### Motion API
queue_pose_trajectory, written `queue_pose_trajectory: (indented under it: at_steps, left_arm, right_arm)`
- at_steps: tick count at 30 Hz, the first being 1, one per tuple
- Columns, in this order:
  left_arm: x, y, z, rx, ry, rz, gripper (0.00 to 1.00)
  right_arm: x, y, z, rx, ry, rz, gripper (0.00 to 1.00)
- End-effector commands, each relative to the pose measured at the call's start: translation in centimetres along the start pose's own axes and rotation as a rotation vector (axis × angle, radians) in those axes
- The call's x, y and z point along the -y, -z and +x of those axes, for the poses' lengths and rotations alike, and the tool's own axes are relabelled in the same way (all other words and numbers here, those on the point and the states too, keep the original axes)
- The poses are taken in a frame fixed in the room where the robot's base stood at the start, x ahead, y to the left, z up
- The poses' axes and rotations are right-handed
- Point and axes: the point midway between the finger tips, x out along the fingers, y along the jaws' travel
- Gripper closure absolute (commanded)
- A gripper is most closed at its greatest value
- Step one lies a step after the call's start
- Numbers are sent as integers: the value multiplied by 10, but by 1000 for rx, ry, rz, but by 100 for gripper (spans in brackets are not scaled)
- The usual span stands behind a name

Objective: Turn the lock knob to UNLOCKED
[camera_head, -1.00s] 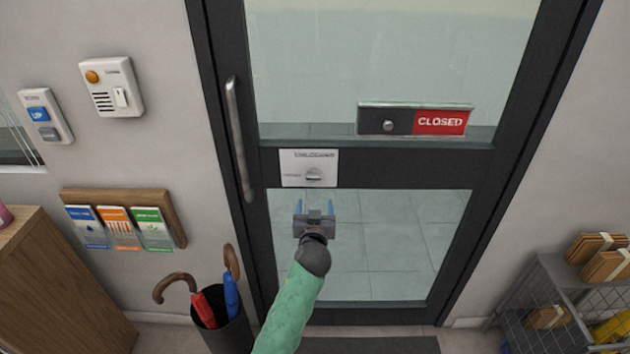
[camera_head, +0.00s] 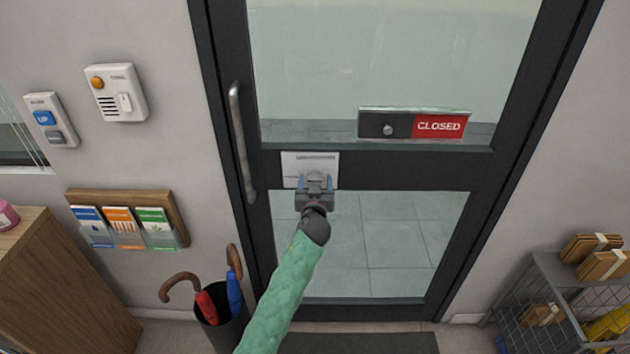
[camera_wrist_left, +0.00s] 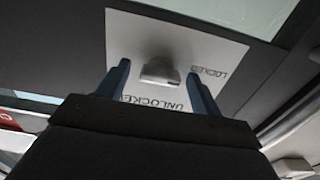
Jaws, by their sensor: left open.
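The lock plate (camera_head: 310,160) is a white panel on the dark door's middle rail. Its grey lock knob (camera_head: 315,175) is partly covered by my gripper in the head view. In the left wrist view the lock knob (camera_wrist_left: 160,70) shows between my fingers, with "LOCKED" on one side of the plate (camera_wrist_left: 190,42) and "UNLOCKED" partly hidden along its near edge. My left gripper (camera_head: 315,181) is open, its blue fingers on either side of the knob; I cannot tell whether they touch it. My right gripper is not seen.
A vertical door handle (camera_head: 241,140) is left of the plate. A sliding sign reading CLOSED (camera_head: 438,126) is to the upper right. An umbrella stand (camera_head: 222,332) stands below left, and a wire basket (camera_head: 560,300) stands at right.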

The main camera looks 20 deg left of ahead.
Motion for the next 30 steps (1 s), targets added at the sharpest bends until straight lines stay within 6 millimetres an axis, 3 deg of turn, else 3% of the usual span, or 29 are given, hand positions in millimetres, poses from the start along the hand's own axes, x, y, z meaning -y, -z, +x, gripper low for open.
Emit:
queue_pose_trajectory:
  at_steps: [9, 16, 30]
  left_arm:
    - [0, 0, 1, 0, 0, 0, 36]
    - [0, 0, 1, 0, 0, 0, 79]
    - [0, -1, 1, -1, 0, 113, 79]
  right_arm:
    - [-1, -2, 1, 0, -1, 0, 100]
    - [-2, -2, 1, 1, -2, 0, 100]
    - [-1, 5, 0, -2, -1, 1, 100]
